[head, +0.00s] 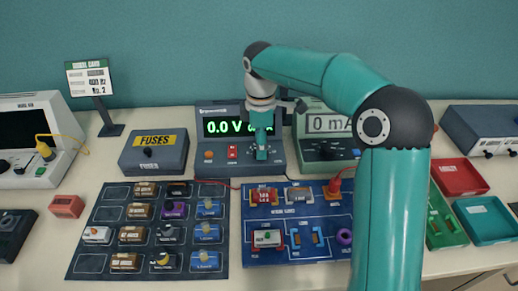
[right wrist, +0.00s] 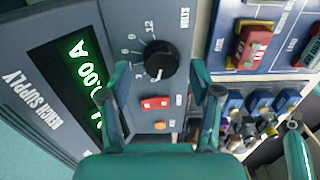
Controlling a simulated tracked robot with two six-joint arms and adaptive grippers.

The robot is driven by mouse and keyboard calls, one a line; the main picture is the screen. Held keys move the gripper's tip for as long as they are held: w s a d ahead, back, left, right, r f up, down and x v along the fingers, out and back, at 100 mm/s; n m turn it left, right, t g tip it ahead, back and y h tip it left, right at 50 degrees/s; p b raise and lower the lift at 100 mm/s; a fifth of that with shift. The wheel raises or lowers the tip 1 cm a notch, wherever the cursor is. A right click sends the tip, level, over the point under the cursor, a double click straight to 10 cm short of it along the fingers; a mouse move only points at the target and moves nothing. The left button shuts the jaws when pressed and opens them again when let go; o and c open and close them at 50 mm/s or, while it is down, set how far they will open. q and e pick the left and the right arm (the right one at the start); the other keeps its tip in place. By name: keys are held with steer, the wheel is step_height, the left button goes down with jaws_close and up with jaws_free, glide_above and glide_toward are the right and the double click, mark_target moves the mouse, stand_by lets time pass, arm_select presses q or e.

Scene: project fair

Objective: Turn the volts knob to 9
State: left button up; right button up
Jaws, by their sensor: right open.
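The bench supply (head: 209,171) stands at the back of the table, its green display reading 0.0 V. Its black volts knob (right wrist: 161,58) shows in the right wrist view beside a printed scale with 6, 9 and 12. A small white mark shows on the knob's lower edge in that view, away from the 9. My right gripper (head: 262,153) reaches down over the supply's front and hides the knob in the head view. In the right wrist view, its open fingers (right wrist: 167,80) are on either side of the knob, with visible gaps. My left gripper is not in view.
A red switch (right wrist: 155,103) and an orange button (right wrist: 160,125) sit near the knob. A mA meter (head: 328,124) stands right of the supply, and a fuses box (head: 153,163) left. My right arm covers part of the blue board (head: 297,254).

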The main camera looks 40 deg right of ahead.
steer(key=shift+f, duration=0.85)
steer(key=c, duration=1.1)
steer(key=shift+a, duration=0.1)
steer(key=shift+c, duration=0.2)
